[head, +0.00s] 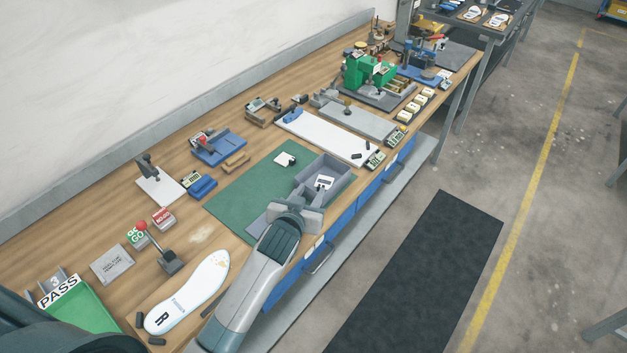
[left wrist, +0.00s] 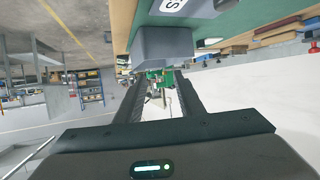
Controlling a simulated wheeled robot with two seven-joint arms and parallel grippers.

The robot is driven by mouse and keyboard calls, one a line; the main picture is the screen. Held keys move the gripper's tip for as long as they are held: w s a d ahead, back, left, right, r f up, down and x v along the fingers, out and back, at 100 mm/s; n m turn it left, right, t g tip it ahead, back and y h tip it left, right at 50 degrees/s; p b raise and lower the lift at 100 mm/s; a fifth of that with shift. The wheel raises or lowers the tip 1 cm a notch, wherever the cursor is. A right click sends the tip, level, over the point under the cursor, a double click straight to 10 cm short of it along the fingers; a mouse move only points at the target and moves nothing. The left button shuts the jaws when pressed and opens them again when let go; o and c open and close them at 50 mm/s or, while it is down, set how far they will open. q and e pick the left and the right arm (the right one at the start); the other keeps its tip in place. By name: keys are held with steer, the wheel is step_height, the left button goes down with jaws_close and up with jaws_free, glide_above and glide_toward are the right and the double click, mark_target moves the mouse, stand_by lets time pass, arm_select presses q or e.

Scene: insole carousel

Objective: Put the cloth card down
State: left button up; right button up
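A small white card with dark print (head: 324,183) lies in the grey divided tray (head: 341,184) at the front edge of the green mat; I take it for the cloth card, but its material cannot be told. A card with dark print (left wrist: 174,6) is cut off at the top of the left wrist view. My left gripper (head: 297,214) is over the near end of the tray. Its two fingers (left wrist: 163,92) stand apart with nothing visible between them, and the grey tray wall (left wrist: 163,45) is beyond them. My right gripper is not in view.
A small white piece (head: 285,159) lies on the green mat (head: 243,190), whose left part is clear. A white insole (head: 188,291), a red-knobbed lever (head: 164,253) and a green PASS tray (head: 82,308) stand to the left. A white board (head: 325,139) is behind the tray.

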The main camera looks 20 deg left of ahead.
arm_select(q)
steer(key=p+v, duration=0.1)
steer(key=v, duration=0.2)
steer(key=shift+r, duration=0.1)
stand_by(1.4)
